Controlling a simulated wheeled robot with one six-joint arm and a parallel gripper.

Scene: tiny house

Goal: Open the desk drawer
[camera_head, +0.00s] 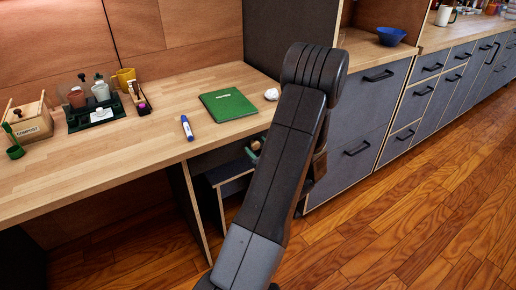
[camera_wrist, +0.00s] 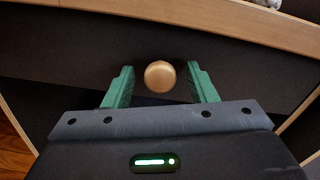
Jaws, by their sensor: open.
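The desk (camera_head: 160,109) has a light wooden top with a dark drawer front (camera_wrist: 75,55) under its edge. A round gold knob (camera_wrist: 160,76) stands on that front. My gripper (camera_wrist: 162,84) is open, with one green finger on each side of the knob and a visible gap to each. In the head view my gripper (camera_head: 253,149) is under the desk's front edge, mostly hidden behind my arm, and the knob is hidden there. The drawer looks shut in the wrist view.
Grey cabinets (camera_head: 354,112) stand to the right. The wooden floor (camera_head: 400,220) in front is clear.

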